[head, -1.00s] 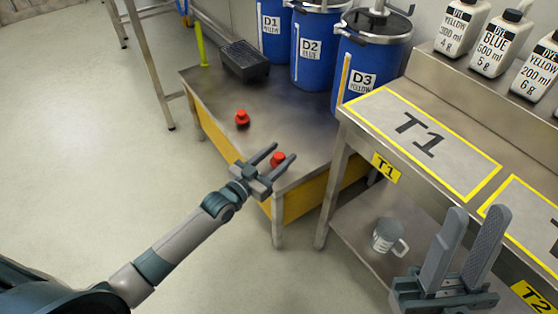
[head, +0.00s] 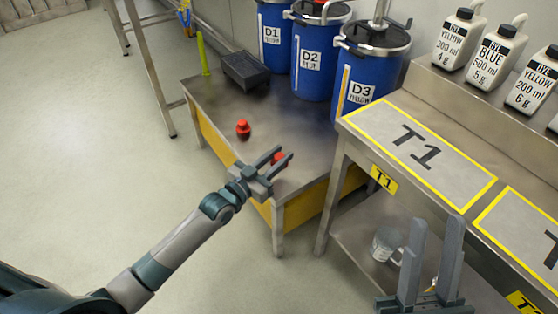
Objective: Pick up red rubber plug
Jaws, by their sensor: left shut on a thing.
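Two red rubber plugs are at the low steel table. One red plug (head: 243,130) stands on the tabletop, clear of the grippers. The other red plug (head: 279,158) is near the table's front right edge, between the fingers of my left gripper (head: 286,153), which is shut on it. The fingers hide part of this plug, and I cannot tell whether it still touches the tabletop. My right gripper (head: 436,221) is at the lower right, fingers pointing up, open and empty.
The low table (head: 215,105) carries a black box (head: 245,70). Blue drums (head: 318,55) stand behind it. At right, a steel bench (head: 372,160) has a T1 area (head: 415,145), dye bottles (head: 493,50) above and a jug (head: 385,244) on its lower shelf.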

